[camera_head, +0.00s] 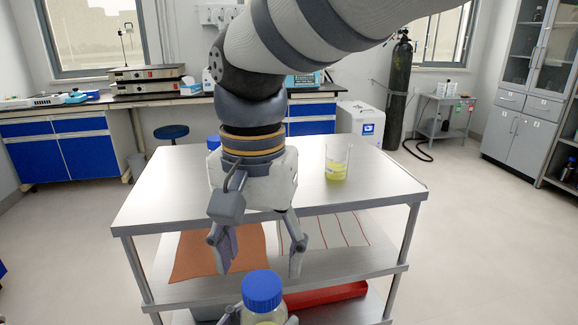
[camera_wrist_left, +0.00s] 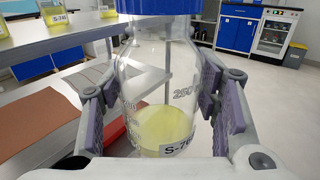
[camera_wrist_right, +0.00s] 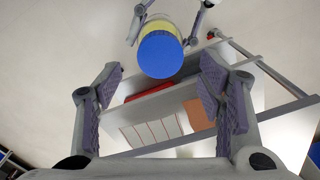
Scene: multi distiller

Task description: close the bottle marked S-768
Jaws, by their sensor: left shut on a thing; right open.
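A clear bottle with yellow liquid (camera_wrist_left: 165,127) and a blue cap (camera_head: 262,289) is upright in front of the table. Its label in the left wrist view starts S-76; the last character is unclear. My left gripper (camera_wrist_left: 160,95) is shut on the bottle body, a finger on each side. The cap sits on the bottle's top; whether it is tight cannot be told. My right gripper (camera_head: 260,262) is open and empty, pointing down above and behind the cap. In the right wrist view the cap (camera_wrist_right: 160,54) lies ahead between the fingers, apart from them.
The metal table (camera_head: 385,180) holds a beaker of yellow liquid (camera_head: 337,163) and another blue-capped item (camera_head: 213,142), partly hidden by my arm. Bottles stand on top in the left wrist view.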

